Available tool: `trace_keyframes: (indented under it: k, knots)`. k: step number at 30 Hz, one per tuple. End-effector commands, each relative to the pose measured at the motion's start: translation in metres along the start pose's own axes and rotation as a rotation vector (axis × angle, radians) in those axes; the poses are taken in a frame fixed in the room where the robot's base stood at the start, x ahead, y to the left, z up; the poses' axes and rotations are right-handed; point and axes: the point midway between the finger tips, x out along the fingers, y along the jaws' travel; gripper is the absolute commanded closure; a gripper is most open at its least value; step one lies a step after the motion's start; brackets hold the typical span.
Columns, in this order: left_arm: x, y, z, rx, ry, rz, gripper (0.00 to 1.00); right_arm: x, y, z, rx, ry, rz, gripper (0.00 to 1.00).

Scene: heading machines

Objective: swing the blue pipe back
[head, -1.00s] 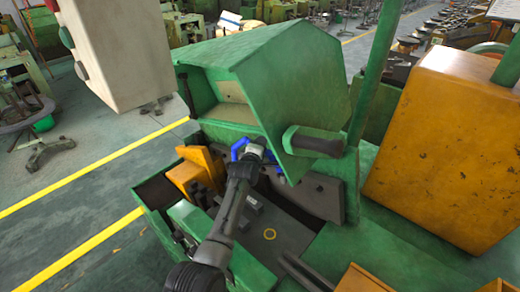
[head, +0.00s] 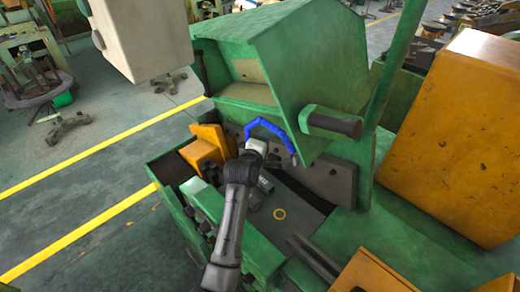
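The blue pipe (head: 268,126) is a curved, segmented arc under the open green hood of the machine in the head view. Its right end hangs down near the hood's lower edge, and its left end reaches down beside my gripper. One arm reaches up from the bottom of the view, with its gripper (head: 256,148) just below the pipe's arc. The fingers are small and partly hidden, so I cannot tell whether they touch the pipe or are open. I cannot be sure which arm this is; no second gripper shows.
The green hood (head: 300,60) with a dark handle (head: 335,122) overhangs the pipe. An orange block (head: 207,147) stands left of the gripper. A large orange cabinet (head: 460,130) is at the right. A pale control box (head: 145,40) hangs at the upper left.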

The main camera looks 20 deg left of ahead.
Motion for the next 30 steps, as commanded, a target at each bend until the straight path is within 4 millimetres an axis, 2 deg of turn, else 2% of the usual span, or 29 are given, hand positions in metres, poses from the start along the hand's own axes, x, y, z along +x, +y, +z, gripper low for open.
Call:
trace_keyframes:
  k: [3,10,30]
  knots:
    - [-0.014,-0.001,0.000,-0.001,0.001,0.001,0.49,0.003,0.001,0.001,-0.003,-0.001,0.002,1.00]
    - [-0.029,-0.001,0.000,-0.001,0.000,-0.001,0.49,0.005,0.002,0.002,-0.008,-0.001,0.007,1.00]
    - [-0.033,0.000,0.000,0.006,0.000,-0.001,0.49,0.005,0.000,0.002,0.000,0.000,0.000,1.00]
